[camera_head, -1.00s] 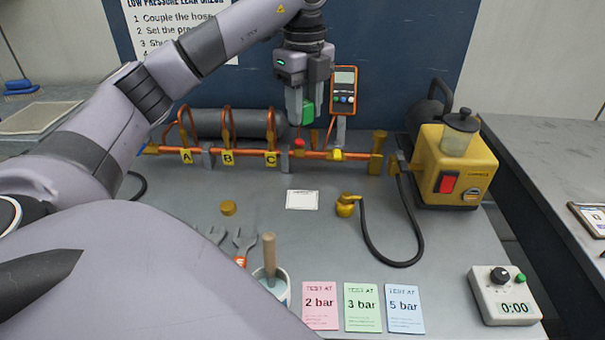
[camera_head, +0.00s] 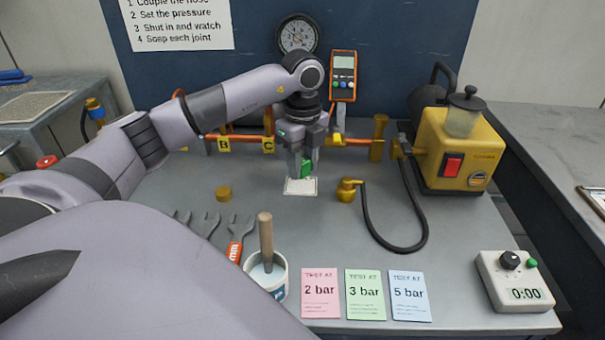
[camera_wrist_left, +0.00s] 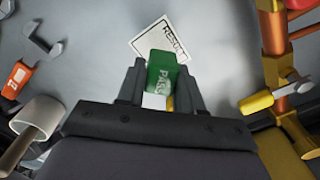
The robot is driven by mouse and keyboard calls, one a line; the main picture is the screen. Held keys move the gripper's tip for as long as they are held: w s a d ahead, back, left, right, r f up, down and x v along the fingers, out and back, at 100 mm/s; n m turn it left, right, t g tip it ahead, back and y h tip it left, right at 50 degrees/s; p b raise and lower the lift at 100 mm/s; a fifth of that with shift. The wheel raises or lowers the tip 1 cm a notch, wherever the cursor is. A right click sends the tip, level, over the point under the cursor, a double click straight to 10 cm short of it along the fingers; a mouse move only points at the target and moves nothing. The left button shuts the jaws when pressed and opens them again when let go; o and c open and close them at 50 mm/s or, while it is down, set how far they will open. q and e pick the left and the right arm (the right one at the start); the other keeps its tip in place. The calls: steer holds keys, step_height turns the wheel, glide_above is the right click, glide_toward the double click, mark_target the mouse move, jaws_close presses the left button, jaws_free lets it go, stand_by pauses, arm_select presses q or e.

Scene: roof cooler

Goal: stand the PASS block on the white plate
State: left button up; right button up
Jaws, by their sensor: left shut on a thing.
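The green PASS block (camera_head: 307,170) is held between the fingers of my left gripper (camera_head: 301,168), which is shut on it. In the left wrist view the block (camera_wrist_left: 166,70) shows its PASS lettering between the two fingers (camera_wrist_left: 160,88). The white plate (camera_head: 300,188) lies flat on the bench just below the fingertips. In the left wrist view the plate (camera_wrist_left: 164,36) reads RESULT, and the block covers part of its near edge. I cannot tell whether the block touches the plate. My right gripper is not in view.
A brass hose coupling (camera_head: 347,188) lies right of the plate, its black hose running to the yellow pump (camera_head: 460,150). The copper pipe rig (camera_head: 350,141) stands behind. A brass cap (camera_head: 224,194), wrenches (camera_head: 240,236) and a brush pot (camera_head: 268,278) are nearer left.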

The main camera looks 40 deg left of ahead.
mark_target(302, 175)
arm_select(q)
steer(key=shift+f, duration=1.55)
steer(key=shift+f, duration=0.1)
steer(key=o, duration=1.1)
steer(key=shift+r, duration=0.55)
step_height(302, 175, up, 10)
steer(key=shift+r+p, duration=0.25)
steer(key=shift+p, duration=0.1)
steer(key=shift+r, duration=0.35)
